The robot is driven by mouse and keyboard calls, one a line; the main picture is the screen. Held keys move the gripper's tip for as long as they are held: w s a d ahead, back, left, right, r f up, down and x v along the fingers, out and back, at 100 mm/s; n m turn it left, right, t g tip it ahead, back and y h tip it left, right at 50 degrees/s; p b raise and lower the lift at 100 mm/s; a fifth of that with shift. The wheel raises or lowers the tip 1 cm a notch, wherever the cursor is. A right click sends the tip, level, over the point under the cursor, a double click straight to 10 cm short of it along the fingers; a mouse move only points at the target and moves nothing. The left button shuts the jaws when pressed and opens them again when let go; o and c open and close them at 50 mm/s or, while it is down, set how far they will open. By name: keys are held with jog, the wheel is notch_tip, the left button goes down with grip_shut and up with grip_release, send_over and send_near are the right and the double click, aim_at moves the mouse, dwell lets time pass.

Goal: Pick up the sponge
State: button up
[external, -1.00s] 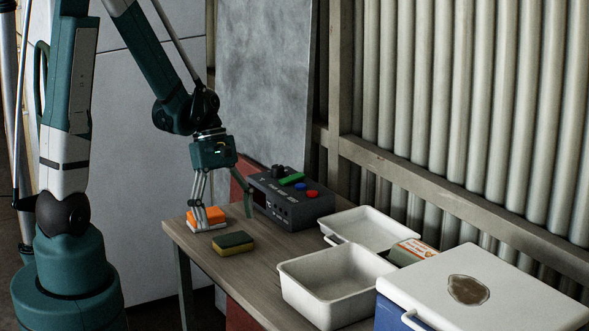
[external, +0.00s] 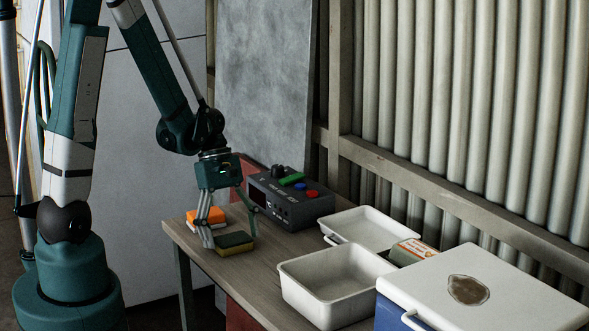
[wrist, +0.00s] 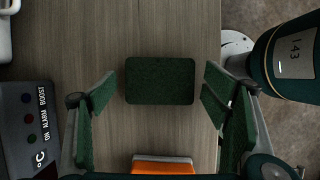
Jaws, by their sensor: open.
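A sponge (external: 234,243) with a dark green top and yellow body lies flat on the wooden table. In the wrist view the green sponge (wrist: 160,81) lies between and a little ahead of my open fingers, with a gap on each side. My gripper (external: 231,240) is open and empty, pointing down over this sponge in the external view, with its fingers on either side. An orange-topped sponge (external: 207,217) with a pale base sits just behind, partly hidden by a finger. The orange sponge (wrist: 163,166) also shows at the bottom of the wrist view.
A grey control box (external: 290,202) with coloured buttons stands behind my gripper. Two white trays (external: 335,287) (external: 366,213), a small carton (external: 411,251) and a cooler with a white lid (external: 500,288) are to the right. Table surface (external: 264,277) in front of the green sponge is clear.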

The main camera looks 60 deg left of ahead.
aim_at(232, 237)
jog(key=c, duration=0.7)
jog(key=shift+r, duration=0.1)
jog(key=shift+r+p, duration=1.5)
jog(key=shift+r, duration=3.4)
